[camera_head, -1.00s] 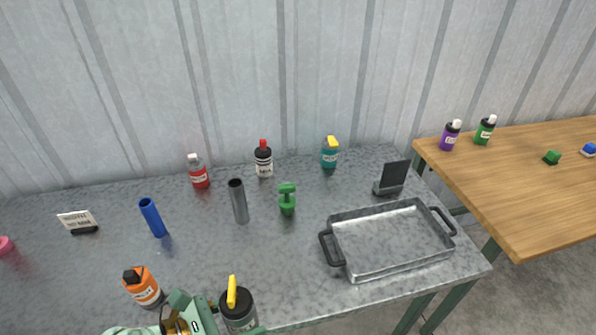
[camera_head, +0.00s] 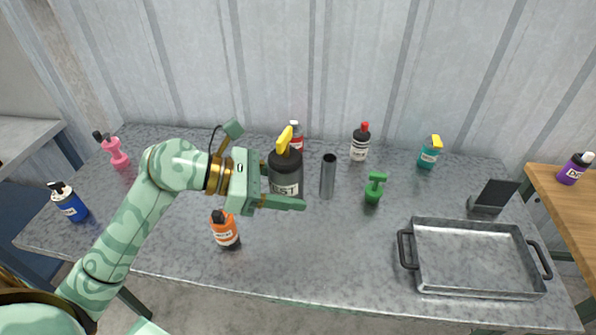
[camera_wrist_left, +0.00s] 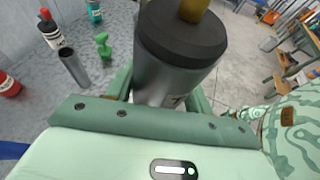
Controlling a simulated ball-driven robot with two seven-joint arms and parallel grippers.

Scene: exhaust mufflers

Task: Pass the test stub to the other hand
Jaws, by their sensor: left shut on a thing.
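The test stub (camera_head: 286,178) is a dark grey canister with a black cap, a yellow top and a "TEST" label. My left gripper (camera_head: 280,198) is shut on it and holds it upright, seemingly above the table. In the left wrist view the stub (camera_wrist_left: 172,75) stands between the fingers, its yellow top cut by the upper edge; the left gripper (camera_wrist_left: 165,105) closes around its lower body. My right gripper does not show in the head view, and I cannot make it out in the left wrist view.
On the grey table (camera_head: 300,265) stand an orange bottle (camera_head: 226,230), a grey tube (camera_head: 328,177), a green object (camera_head: 374,188) and several bottles behind. A metal tray (camera_head: 475,260) with black handles lies at the right. The table's front middle is clear.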

